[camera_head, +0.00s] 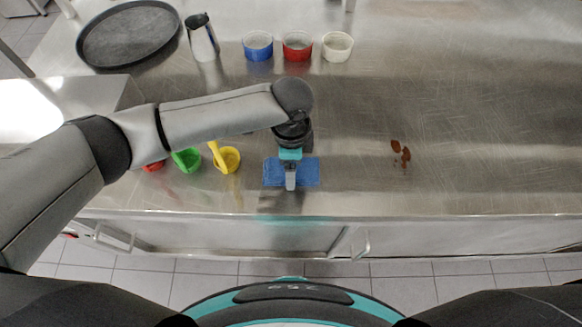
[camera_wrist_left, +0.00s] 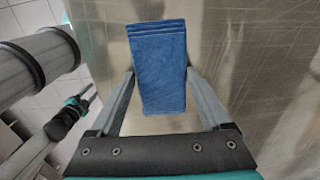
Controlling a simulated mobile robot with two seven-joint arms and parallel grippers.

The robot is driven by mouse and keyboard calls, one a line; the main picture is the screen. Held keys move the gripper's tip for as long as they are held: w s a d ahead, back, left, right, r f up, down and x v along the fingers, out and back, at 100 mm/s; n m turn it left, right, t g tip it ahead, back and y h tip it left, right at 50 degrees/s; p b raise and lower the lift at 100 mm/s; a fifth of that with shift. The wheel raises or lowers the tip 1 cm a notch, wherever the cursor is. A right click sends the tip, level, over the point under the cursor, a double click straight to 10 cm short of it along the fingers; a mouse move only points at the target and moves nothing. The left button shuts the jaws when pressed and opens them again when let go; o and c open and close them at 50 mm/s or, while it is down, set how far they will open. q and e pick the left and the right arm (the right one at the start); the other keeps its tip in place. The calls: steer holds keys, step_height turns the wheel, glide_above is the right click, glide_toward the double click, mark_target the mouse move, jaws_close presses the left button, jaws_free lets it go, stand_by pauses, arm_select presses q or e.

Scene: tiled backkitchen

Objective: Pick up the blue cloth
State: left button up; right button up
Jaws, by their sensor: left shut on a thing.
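The blue cloth (camera_head: 308,172) is a folded rectangle at the front part of the steel counter. My left gripper (camera_head: 290,180) is over the middle of the cloth in the head view, its arm reaching in from the left. In the left wrist view the blue cloth (camera_wrist_left: 158,75) lies between the two fingers of my left gripper (camera_wrist_left: 160,75), which are closed against its sides. I cannot tell if the cloth is lifted off the counter. My right gripper is in neither view.
Yellow (camera_head: 229,160), green (camera_head: 187,161) and partly hidden red (camera_head: 154,166) cups stand left of the cloth. Blue (camera_head: 258,46), red (camera_head: 297,46) and white (camera_head: 337,47) bowls, a metal jug (camera_head: 202,40) and a dark round tray (camera_head: 128,35) are behind. Brown stains (camera_head: 401,153) mark the clear right side.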

arm_select(q)
step_height(320, 180, up, 20)
steer(key=p, duration=0.2)
steer(key=shift+p, duration=0.3)
steer(key=o, duration=0.8)
steer(key=c, duration=0.6)
